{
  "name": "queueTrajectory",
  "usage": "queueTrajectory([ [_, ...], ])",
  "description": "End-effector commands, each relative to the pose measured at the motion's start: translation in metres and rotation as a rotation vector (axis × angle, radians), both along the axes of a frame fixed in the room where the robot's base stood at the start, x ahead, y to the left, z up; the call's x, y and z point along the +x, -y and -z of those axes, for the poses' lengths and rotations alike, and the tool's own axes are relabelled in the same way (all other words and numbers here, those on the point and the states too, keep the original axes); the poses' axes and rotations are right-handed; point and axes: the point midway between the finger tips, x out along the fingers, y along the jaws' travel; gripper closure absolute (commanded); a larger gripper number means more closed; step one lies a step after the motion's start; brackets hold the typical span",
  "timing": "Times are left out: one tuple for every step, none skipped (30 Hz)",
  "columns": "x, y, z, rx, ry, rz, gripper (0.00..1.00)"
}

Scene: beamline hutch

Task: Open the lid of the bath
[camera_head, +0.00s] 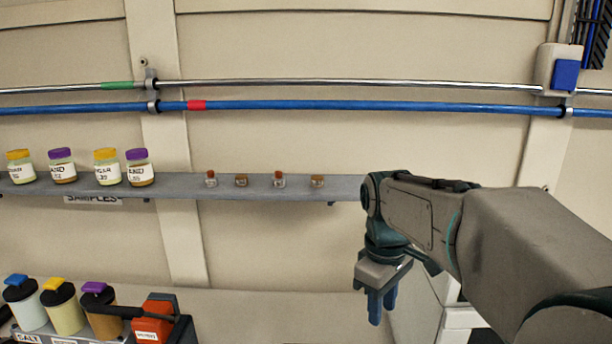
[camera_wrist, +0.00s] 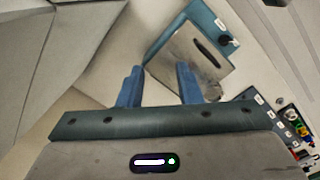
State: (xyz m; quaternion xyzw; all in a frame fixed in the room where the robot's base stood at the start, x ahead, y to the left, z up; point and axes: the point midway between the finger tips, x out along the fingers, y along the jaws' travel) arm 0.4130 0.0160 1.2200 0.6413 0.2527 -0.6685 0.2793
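A teal box that looks like the bath (camera_wrist: 203,20) shows in the wrist view, up and right of centre. A flat grey metal lid (camera_wrist: 180,62) with a dark handle or slot lies over it and appears shut. A small dark knob sits by its right edge. My gripper (camera_wrist: 159,75) has its two blue fingers apart with nothing between them. The lid is beyond the right fingertip, with no contact visible. In the head view my gripper (camera_head: 382,300) points down at lower right. The bath does not show in the head view.
A wall shelf (camera_head: 345,188) holds labelled jars (camera_head: 61,166) and small vials (camera_head: 279,180). Below left, lidded canisters (camera_head: 65,308) stand beside an orange-and-black item (camera_head: 154,320). A blue pipe (camera_head: 350,105) runs along the wall. A panel with coloured parts (camera_wrist: 290,128) shows at right.

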Motion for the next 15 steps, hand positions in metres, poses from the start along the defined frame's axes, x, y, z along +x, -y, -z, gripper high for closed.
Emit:
queueTrajectory([
  [-0.013,0.001,0.001,0.0,0.034,0.055,0.68],
  [-0.02,0.002,0.003,0.001,0.054,0.095,0.68],
  [-0.028,0.004,0.005,0.004,0.079,0.145,0.68],
  [-0.035,0.005,0.007,0.008,0.101,0.183,0.68],
  [-0.041,0.006,0.009,0.013,0.12,0.222,0.68],
  [-0.05,0.007,0.013,0.02,0.145,0.274,0.68],
  [-0.056,0.008,0.015,0.027,0.165,0.312,0.68],
  [-0.063,0.009,0.018,0.035,0.184,0.35,0.68],
  [-0.071,0.01,0.022,0.046,0.208,0.4,0.68],
  [-0.077,0.011,0.025,0.056,0.226,0.438,0.68],
  [-0.083,0.011,0.028,0.066,0.244,0.475,0.68],
  [-0.091,0.012,0.033,0.079,0.265,0.52,0.68],
  [-0.096,0.013,0.036,0.09,0.279,0.554,0.68],
  [-0.1,0.014,0.039,0.1,0.294,0.585,0.68],
  [-0.106,0.014,0.043,0.113,0.31,0.621,0.68],
])
